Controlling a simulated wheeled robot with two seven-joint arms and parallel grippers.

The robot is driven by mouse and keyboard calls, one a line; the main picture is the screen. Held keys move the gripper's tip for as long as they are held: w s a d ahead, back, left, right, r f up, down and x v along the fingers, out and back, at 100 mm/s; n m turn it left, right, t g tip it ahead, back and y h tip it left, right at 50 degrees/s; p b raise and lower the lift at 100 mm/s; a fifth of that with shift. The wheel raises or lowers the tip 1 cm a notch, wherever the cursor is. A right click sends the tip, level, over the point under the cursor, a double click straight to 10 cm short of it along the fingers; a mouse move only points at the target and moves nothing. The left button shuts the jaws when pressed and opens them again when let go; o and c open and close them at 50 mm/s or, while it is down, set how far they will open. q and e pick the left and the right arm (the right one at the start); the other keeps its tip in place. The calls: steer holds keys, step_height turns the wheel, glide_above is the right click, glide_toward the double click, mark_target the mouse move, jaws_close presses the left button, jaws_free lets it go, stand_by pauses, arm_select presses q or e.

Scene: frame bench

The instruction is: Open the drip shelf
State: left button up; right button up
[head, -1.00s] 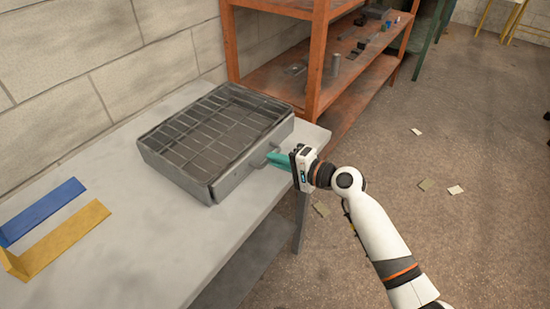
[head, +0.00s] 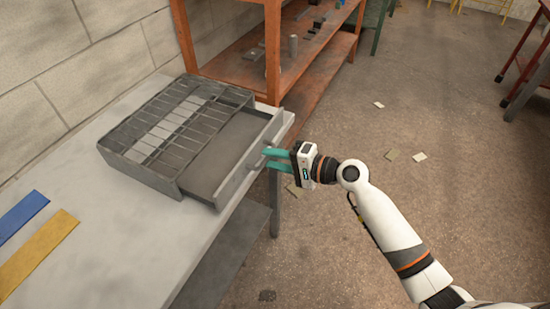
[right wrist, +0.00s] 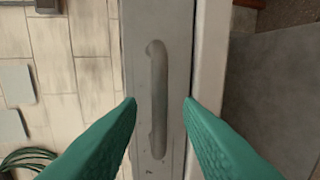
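The drip shelf (head: 234,165) is a grey metal drawer in a low grey housing with a wire rack (head: 165,122) on top. It stands pulled out to the right, and its flat floor shows beside the rack. Its front panel carries a bar handle (head: 254,158), which also shows in the right wrist view (right wrist: 158,95). My right gripper (head: 268,158) is at the handle, with its teal fingers spread. In the right wrist view the fingertips (right wrist: 160,103) lie apart on either side of the handle, not touching it. My left gripper is not in view.
The unit stands on a pale grey bench (head: 120,230) against a block wall. A blue strip (head: 22,214) and a yellow strip (head: 38,252) lie at the bench's left. An orange shelf rack (head: 272,60) stands behind. The floor at right is mostly open, with scattered scraps.

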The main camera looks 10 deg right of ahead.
steer(key=b+v, duration=0.1)
steer(key=v, duration=1.1)
steer(key=shift+b, duration=0.4)
